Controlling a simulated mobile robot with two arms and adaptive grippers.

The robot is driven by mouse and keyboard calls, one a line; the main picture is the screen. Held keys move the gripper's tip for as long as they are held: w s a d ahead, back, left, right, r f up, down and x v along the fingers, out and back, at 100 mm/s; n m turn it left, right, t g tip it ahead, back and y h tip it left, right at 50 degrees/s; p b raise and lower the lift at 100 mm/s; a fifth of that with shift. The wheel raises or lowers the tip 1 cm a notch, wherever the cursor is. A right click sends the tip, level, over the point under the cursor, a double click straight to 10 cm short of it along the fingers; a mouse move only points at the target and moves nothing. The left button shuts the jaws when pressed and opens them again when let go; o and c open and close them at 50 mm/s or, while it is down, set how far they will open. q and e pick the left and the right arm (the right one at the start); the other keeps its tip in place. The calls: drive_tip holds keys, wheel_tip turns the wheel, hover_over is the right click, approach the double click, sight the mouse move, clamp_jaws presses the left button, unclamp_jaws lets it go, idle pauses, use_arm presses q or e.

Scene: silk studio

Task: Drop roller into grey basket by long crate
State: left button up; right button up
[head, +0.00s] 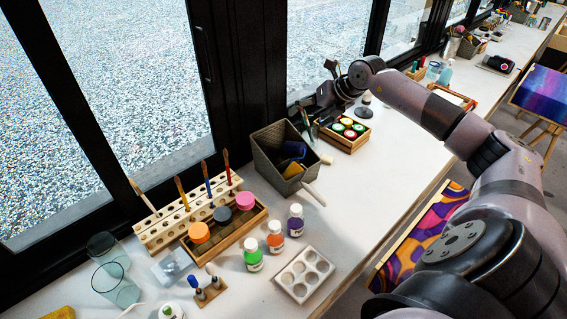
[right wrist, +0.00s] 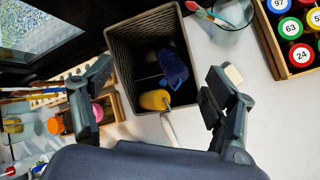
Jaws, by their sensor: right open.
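The grey basket (head: 263,158) stands by the window beside the far end of the long wooden crate (head: 236,237), which holds orange, grey and pink pucks. A roller with a yellow head (right wrist: 154,99) lies inside the basket, its pale handle (head: 312,193) leaning out over the rim. A dark blue item (right wrist: 172,68) lies behind it; its exact kind is unclear. My right gripper (head: 318,100) is above the table near the basket's far side. In the right wrist view, my right gripper (right wrist: 156,86) is open and empty, with the basket showing between its fingers. My left gripper is out of view.
A crate of numbered jars (head: 343,133) stands behind the basket. Paint bottles (head: 275,238) and a white palette (head: 304,274) stand in front. A brush rack (head: 160,233) and glasses (head: 116,285) are at the left. Bare tabletop lies right of the basket.

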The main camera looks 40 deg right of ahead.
drive_tip(key=v, duration=1)
drive_tip(key=shift+s+r, duration=0.25)
drive_tip(key=shift+s, duration=0.05)
